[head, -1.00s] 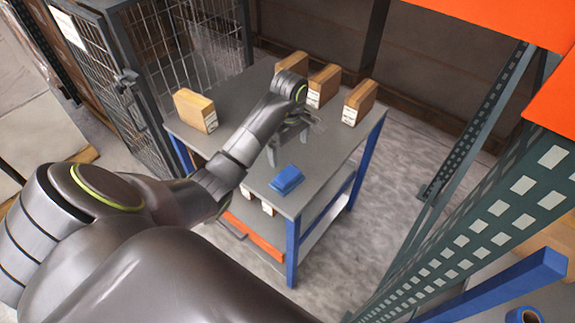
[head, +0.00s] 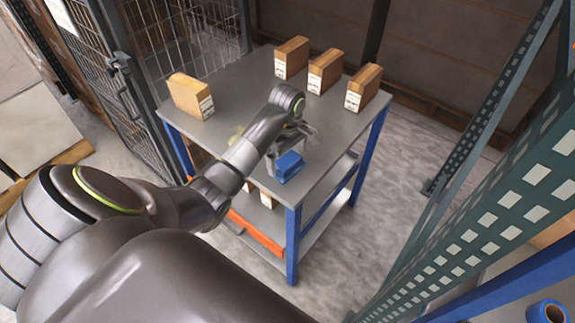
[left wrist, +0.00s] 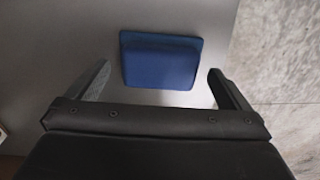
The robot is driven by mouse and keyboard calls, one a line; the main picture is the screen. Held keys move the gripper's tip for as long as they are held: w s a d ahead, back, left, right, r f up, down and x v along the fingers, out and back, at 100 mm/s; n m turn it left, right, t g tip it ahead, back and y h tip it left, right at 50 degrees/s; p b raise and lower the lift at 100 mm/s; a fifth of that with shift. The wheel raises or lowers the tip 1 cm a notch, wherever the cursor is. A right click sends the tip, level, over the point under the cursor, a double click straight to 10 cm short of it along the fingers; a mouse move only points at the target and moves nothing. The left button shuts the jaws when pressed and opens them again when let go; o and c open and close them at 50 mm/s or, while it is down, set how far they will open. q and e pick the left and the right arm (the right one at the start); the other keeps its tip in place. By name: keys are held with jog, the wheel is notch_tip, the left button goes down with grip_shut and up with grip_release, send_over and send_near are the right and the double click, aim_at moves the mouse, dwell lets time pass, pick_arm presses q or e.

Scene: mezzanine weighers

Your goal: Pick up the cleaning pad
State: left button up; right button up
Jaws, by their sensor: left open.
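The blue cleaning pad (head: 288,166) lies on the grey top of the blue-legged table (head: 228,130), close to its near right edge. My left gripper (head: 288,152) is just above and beside the pad, its fingers pointing down. In the left wrist view the pad (left wrist: 160,60) lies ahead of the two fingers, centred between them. The left gripper (left wrist: 157,82) is open and empty, with the fingers spread wider than the pad. My right gripper does not show.
Several tan boxes with white labels stand along the table's back, one (head: 191,96) at the left. A wire cage door (head: 130,85) stands left of the table. A green perforated rack upright (head: 490,220) rises at the right. A lower shelf holds an orange item (head: 253,233).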

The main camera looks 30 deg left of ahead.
aim_at(288, 160)
pick_arm(q)
jog(key=shift+f, duration=1.15)
jog(key=c, duration=0.7)
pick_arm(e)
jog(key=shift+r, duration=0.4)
pick_arm(q)
jog(key=shift+c, duration=0.2)
notch_tip(288, 160, up, 5)
jog(key=shift+w+a+r+b, duration=0.1)
jog(key=shift+b, duration=0.45)
notch_tip(288, 160, up, 4)
jog(key=p, duration=0.4)
jog(key=shift+r+p, duration=0.45)
jog(key=shift+p, duration=0.1)
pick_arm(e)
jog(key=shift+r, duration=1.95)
